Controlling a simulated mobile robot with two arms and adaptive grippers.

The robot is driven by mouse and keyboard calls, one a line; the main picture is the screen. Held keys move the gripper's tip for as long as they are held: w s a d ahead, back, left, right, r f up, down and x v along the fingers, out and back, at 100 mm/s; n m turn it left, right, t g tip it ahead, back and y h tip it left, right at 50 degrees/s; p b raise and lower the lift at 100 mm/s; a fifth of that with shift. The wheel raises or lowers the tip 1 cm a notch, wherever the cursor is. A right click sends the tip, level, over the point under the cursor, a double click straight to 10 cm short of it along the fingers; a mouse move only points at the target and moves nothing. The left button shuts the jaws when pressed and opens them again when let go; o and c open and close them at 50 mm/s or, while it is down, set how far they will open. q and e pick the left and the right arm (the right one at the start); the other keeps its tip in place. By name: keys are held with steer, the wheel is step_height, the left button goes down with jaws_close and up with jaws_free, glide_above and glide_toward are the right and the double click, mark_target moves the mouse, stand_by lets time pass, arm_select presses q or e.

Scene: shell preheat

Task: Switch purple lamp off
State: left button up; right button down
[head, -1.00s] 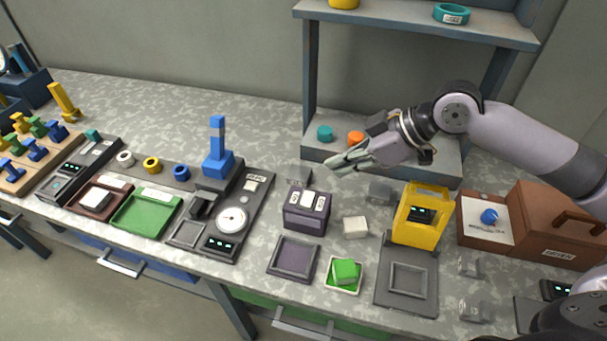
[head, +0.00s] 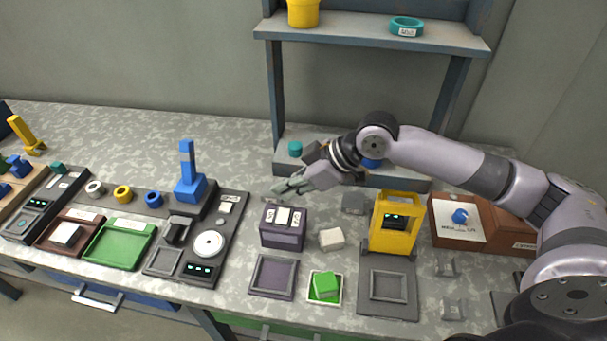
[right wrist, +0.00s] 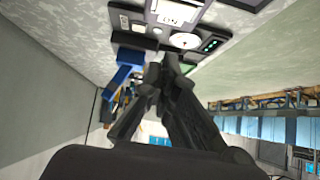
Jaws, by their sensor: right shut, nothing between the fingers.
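The purple lamp box (head: 283,236) stands on the bench left of centre in the head view, with light switch plates (head: 284,216) on its top. A flat purple-grey framed pad (head: 274,278) lies in front of it. My right gripper (head: 276,191) is shut and empty, just behind and above the lamp box, apart from it as far as I can tell. My left gripper is not in view.
A yellow frame device (head: 392,240) and a white block (head: 332,239) stand right of the box. A green block (head: 325,285) sits in a small tray. The blue press (head: 189,182) and dial station (head: 209,244) stand left. A shelf (head: 372,38) rises behind.

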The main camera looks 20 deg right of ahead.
mark_target(282, 214)
steer(key=f, duration=0.2)
steer(key=a+f, duration=0.1)
steer(key=f, duration=0.1)
steer(key=shift+w, duration=0.4)
steer(key=shift+f+p, duration=0.3)
steer(key=shift+f, duration=0.4)
steer(key=shift+a+f+p, duration=0.15)
steer(key=shift+p, duration=0.25)
